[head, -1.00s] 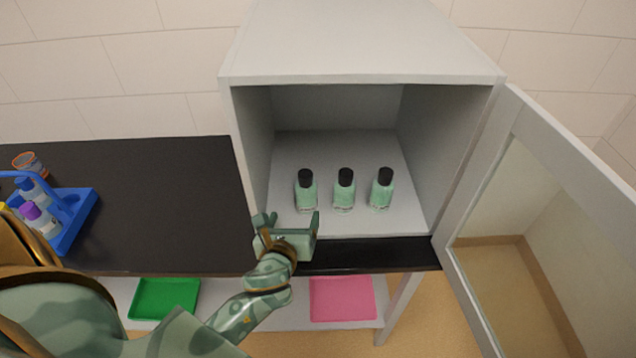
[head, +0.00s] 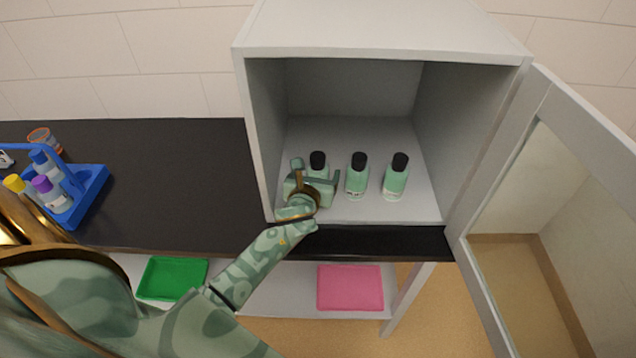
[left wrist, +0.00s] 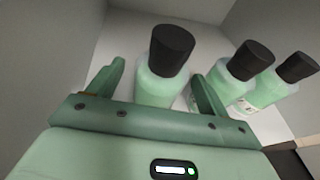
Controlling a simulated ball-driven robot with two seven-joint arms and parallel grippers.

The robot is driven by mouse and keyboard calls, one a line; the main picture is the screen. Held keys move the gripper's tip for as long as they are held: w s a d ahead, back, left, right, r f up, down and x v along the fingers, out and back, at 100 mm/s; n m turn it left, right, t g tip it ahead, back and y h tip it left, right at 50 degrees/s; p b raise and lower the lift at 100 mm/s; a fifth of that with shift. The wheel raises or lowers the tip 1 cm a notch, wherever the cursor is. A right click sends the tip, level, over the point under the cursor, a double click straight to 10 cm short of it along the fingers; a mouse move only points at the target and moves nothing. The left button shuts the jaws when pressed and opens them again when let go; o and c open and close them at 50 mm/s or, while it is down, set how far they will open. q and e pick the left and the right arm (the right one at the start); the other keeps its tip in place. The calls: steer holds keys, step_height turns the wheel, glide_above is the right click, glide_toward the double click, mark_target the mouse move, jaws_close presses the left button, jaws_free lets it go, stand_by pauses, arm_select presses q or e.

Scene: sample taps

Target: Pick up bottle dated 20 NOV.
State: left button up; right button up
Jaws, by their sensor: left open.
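Three green bottles with black caps stand upright in a row on the floor of the open cabinet: a left bottle (head: 318,166), a middle bottle (head: 357,178) and a right bottle (head: 396,178). Their dates are too small to read, so I cannot tell which is dated 20 NOV. My left gripper (head: 315,172) is open inside the cabinet front, at the left bottle, and hides its lower part. In the left wrist view, the left bottle (left wrist: 160,82) stands between and just beyond the open fingers. The right finger is close to the middle bottle (left wrist: 232,85). My right gripper is not in view.
The cabinet (head: 385,42) stands on a black counter (head: 160,170), its glass door (head: 545,200) swung open to the right. A blue carrier (head: 90,190) with several bottles stands at left. Green (head: 172,278) and pink (head: 350,288) trays lie on the lower shelf.

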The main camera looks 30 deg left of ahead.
arm_select(q)
steer(key=x, duration=0.3)
steer(key=shift+w+f+b, duration=0.15)
steer(key=shift+f+b, duration=0.05)
steer(key=shift+b, duration=0.2)
steer(key=shift+r, duration=0.1)
steer(key=c, duration=1.2)
steer(key=shift+c, duration=0.2)
